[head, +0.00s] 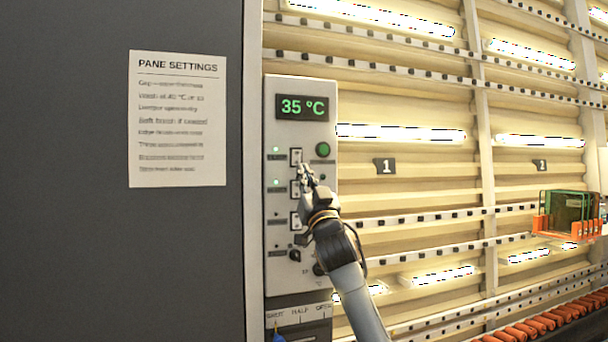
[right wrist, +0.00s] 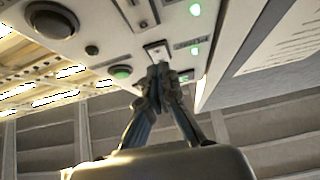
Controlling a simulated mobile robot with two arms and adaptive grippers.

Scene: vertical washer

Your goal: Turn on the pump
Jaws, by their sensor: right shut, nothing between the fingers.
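The control panel (head: 325,100) is a pale upright plate with a green "35 °C" display (head: 302,107). A column of rocker switches runs down it: a top switch (head: 296,156), a middle one (head: 294,188) and a lower one (head: 295,220). Green lamps glow beside the top (head: 276,149) and middle (head: 276,182) switches. The switch labels are too blurred to read, so I cannot tell which is the pump's. My right gripper (head: 304,170) is shut and empty, its tips close to the top switch. In the right wrist view the tips (right wrist: 160,68) are near a switch (right wrist: 157,50); contact is unclear.
A "PANE SETTINGS" sheet (head: 178,120) hangs on the dark wall at left. A rack with panes (head: 567,213) stands over orange rollers at right.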

